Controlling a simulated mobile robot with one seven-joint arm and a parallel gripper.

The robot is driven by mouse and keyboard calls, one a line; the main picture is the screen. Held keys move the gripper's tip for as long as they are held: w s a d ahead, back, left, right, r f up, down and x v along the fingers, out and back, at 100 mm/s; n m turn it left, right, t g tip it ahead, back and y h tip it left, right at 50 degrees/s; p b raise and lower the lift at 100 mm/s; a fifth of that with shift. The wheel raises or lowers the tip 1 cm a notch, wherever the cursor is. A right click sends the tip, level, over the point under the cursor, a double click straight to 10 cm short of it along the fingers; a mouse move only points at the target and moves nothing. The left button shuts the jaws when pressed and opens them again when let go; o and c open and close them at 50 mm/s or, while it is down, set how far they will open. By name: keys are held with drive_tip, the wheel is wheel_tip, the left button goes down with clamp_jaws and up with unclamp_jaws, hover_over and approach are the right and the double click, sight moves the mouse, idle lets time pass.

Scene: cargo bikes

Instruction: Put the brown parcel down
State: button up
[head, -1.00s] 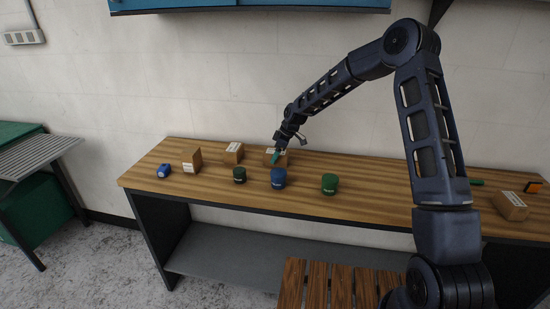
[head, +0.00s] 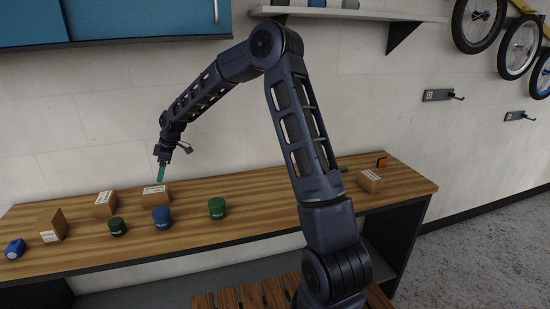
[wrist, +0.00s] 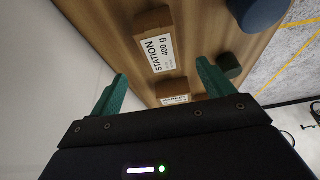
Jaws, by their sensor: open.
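A brown parcel (head: 152,197) with a white label rests on the wooden bench (head: 270,205), near its back edge. In the wrist view this parcel (wrist: 151,22) appears beyond the fingertips, and its label reads "STATION 400 g". My gripper (head: 161,178) is just above it, open and empty, with its teal fingers apart from it. Both fingers of my gripper (wrist: 163,72) are spread in the wrist view, with nothing between them. A second brown parcel (head: 105,209) stands to the left, and a third (head: 52,226) farther left.
A blue jar (head: 161,218), a dark green jar (head: 117,227) and a green jar (head: 216,208) stand in front of the parcels. A blue item (head: 14,249) is at far left. Another parcel (head: 370,182) is at right. The bench between is mostly clear.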

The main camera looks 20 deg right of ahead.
drive_tip(key=s+d+r+m+t+h, duration=0.1)
drive_tip(key=s+d+r+m, duration=0.3)
drive_tip(key=d, duration=0.5)
drive_tip(key=s+d+r+m+t+h, duration=0.1)
drive_tip(key=s+d+r, duration=0.4)
drive_tip(key=d+r, duration=0.25)
drive_tip(key=s+d+r+m+t+h, duration=0.1)
drive_tip(key=s+d+r+m, duration=0.3)
drive_tip(key=d, duration=0.5)
drive_tip(key=s+d+r+m, duration=0.1)
drive_tip(key=s+d+m, duration=0.3)
drive_tip(key=s+d, duration=0.4)
drive_tip(key=s+d+m+t+h, duration=0.1)
drive_tip(key=s+d+m, duration=0.3)
drive_tip(key=s+d, duration=0.5)
drive_tip(key=s, duration=0.7)
drive_tip(key=shift+d+r+m+t, duration=0.3)
drive_tip(key=shift+r+m, duration=0.05)
drive_tip(key=shift+m, duration=0.05)
drive_tip(key=shift+o, duration=0.5)
drive_tip(key=shift+w, duration=0.15)
